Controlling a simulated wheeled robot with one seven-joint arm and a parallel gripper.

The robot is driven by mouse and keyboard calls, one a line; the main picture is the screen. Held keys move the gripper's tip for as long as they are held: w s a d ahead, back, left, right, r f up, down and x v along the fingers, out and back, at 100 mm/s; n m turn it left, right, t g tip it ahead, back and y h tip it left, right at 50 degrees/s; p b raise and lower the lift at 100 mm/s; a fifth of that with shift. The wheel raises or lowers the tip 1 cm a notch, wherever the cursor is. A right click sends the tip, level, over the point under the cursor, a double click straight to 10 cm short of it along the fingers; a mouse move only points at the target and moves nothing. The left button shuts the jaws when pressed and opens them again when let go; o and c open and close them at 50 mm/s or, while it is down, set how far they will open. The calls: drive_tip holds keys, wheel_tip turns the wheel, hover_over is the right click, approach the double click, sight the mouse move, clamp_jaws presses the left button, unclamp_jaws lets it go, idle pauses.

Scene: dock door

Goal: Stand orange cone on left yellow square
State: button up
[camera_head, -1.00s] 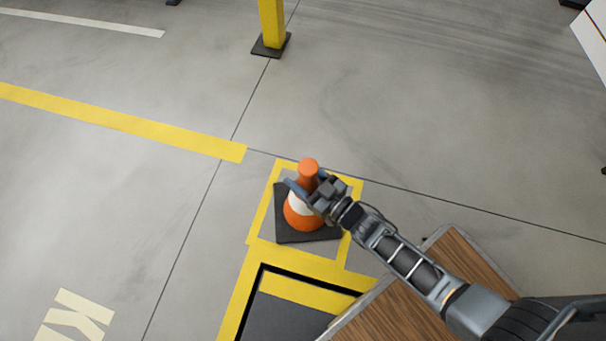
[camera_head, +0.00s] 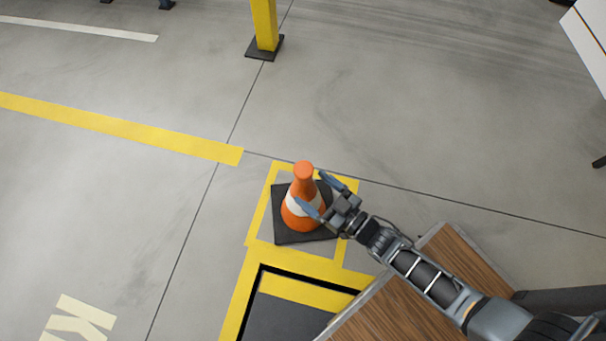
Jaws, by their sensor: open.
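The orange cone (camera_head: 302,188) with a white band and a dark square base (camera_head: 290,236) stands upright on the floor. Its base lies inside the yellow-outlined square (camera_head: 261,217), with floor showing between base and outline on some sides. My gripper (camera_head: 322,195) is open at the cone's right side. One finger shows in front of the white band and the other to the right of the cone's upper part. I cannot tell whether either finger touches the cone. Part of the base and the square's right side are hidden behind my gripper.
A yellow-edged dark dock plate (camera_head: 290,315) lies just below the square. A wood-topped surface (camera_head: 385,310) is at the lower right, under my arm. A yellow post (camera_head: 265,28) stands at the back. A white panel (camera_head: 588,38) is at the upper right.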

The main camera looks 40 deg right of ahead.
drive_tip(key=s+d+r+h, duration=0.2)
drive_tip(key=s+r, duration=1.1)
drive_tip(key=s, duration=0.4)
drive_tip(key=s+a+r+m+g, duration=0.1)
drive_tip(key=s+r, duration=0.1)
drive_tip(key=r, duration=0.8)
drive_tip(key=s+a+r+m+g+h, duration=0.1)
drive_tip(key=s+r, duration=0.2)
drive_tip(key=r, duration=0.7)
drive_tip(key=shift+a+r+p, duration=0.25)
drive_tip(key=shift+r+p, duration=0.15)
drive_tip(key=shift+p, duration=0.05)
